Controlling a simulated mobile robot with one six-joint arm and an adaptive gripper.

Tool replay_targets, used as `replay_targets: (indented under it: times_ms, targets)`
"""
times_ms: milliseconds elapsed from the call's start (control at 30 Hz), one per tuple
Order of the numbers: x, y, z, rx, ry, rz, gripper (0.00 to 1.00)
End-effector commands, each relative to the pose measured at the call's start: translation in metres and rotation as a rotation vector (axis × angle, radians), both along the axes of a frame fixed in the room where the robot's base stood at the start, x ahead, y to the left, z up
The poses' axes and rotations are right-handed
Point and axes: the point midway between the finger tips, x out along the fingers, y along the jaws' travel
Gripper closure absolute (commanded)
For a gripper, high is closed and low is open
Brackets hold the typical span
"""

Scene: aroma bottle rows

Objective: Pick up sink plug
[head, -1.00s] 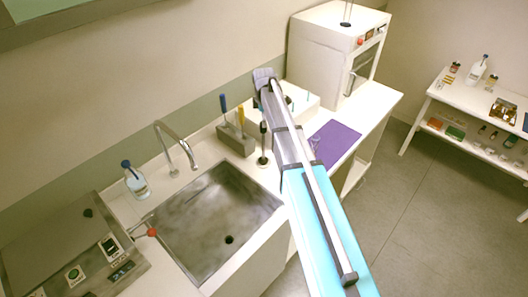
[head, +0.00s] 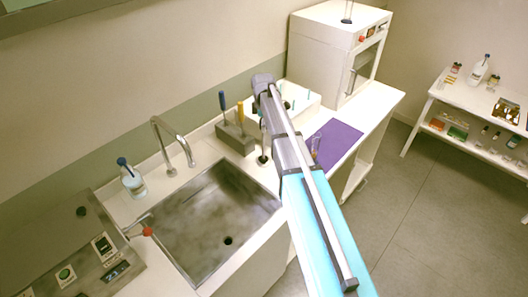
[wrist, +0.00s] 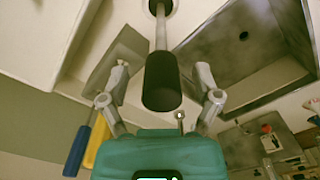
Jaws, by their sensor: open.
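A slim upright piece with a black cylindrical handle, a metal rod and a round foot stands on the counter by the sink's back right corner; it looks like the sink plug (head: 263,159). In the wrist view its black handle (wrist: 162,82) rises toward the camera between my fingers. My gripper (wrist: 161,70) is open, with one finger on each side of the handle and gaps showing. In the head view my arm hides most of the gripper. The sink (head: 190,240) has an open dark drain hole (head: 228,240).
A grey block (head: 236,138) with blue- and yellow-handled tools stands close left of the handle. A tap (head: 175,142) and bottle (head: 132,180) are behind and left of the sink. A purple mat (head: 340,142) and white oven-like box (head: 325,55) are to the right.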

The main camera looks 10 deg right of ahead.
Motion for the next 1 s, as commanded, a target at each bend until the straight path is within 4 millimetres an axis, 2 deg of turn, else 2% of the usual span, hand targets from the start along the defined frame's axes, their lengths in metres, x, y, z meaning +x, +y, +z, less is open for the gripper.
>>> replay_targets:
  times_ms: [33,200,800,867,1000]
  targets:
    - [0.0000,-0.0001,-0.0064,0.000,0.000,0.000,0.19]
    - [0.0000,-0.0003,-0.0107,0.000,0.000,0.000,0.19]
    - [0.0000,-0.0006,-0.0102,0.000,0.000,0.000,0.19]
    - [0.0000,-0.0006,-0.0102,0.000,0.000,-0.001,0.26]
    - [0.0000,-0.0007,-0.0102,0.000,0.000,-0.001,0.52]
